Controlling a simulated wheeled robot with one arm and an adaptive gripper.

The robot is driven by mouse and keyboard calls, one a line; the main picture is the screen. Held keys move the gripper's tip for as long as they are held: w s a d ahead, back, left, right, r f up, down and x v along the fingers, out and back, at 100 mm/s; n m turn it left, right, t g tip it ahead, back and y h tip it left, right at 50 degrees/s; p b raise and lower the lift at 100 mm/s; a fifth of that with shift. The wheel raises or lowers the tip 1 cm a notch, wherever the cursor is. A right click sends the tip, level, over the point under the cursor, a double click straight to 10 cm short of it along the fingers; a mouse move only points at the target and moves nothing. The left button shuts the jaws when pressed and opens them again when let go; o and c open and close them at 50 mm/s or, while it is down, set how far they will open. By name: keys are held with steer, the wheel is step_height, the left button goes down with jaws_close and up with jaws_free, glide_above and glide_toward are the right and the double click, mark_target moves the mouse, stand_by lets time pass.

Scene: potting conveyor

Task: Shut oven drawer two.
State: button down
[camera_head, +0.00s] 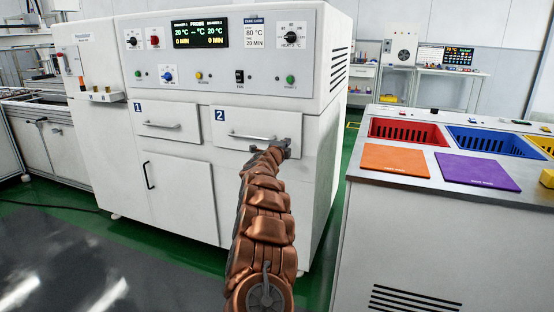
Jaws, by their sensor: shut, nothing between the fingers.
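The white oven cabinet (185,190) stands ahead, with a control panel and display above its drawers. Oven drawer two (262,122), marked with a blue "2", is at the upper right of the cabinet front, with a horizontal bar handle (238,136). Its front looks about level with the cabinet face; a small gap would be hard to tell. My gripper (284,146) is shut and empty at the lower right of the drawer front. The arm hides the drawer's lower edge there, and I cannot tell whether the gripper touches it.
Drawer one (168,118) is to the left, above a cupboard door (178,192). At right stands a counter (440,230) with red (405,131) and blue bins and orange and purple mats. Green floor shows between counter and oven.

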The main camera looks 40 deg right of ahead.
steer(key=v, duration=0.9)
steer(key=shift+s+a, duration=0.2)
steer(key=shift+a, duration=0.1)
